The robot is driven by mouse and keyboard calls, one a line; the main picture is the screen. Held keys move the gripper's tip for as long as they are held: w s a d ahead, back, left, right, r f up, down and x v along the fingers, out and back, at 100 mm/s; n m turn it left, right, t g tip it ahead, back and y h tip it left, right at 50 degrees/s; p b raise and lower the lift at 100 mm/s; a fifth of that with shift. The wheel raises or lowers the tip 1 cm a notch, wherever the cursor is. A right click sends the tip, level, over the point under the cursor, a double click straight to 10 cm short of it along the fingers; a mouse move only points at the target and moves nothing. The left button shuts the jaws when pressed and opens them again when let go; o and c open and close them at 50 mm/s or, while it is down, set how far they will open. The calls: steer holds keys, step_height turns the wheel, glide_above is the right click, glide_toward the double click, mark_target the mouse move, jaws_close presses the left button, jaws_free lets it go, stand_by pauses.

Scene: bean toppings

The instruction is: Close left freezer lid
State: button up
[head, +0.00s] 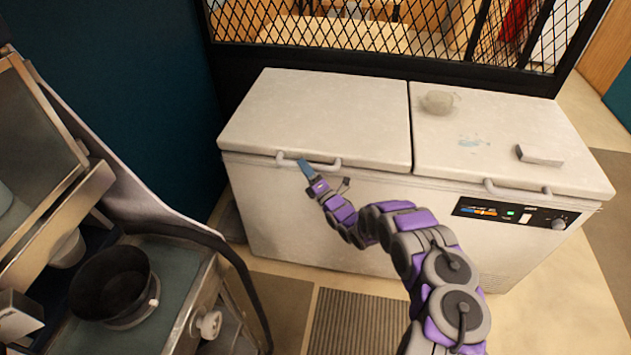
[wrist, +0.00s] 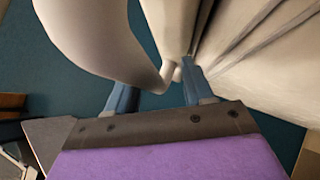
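The left freezer lid (head: 320,115) lies flat on top of the white chest freezer (head: 300,220) in the head view. It looks down; I cannot tell whether a small gap is left under it. Its pale bar handle (head: 325,163) is on the front edge. Contact is not clear.
The right freezer lid (head: 500,140) is down, with a round pale object (head: 439,102) and a small block (head: 540,155) on it. A control panel (head: 510,213) is on the front right. A counter with a black pan (head: 112,283) stands at left. A mesh partition (head: 400,35) is behind.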

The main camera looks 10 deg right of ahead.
steer(key=p+v, duration=0.1)
steer(key=v, duration=1.6)
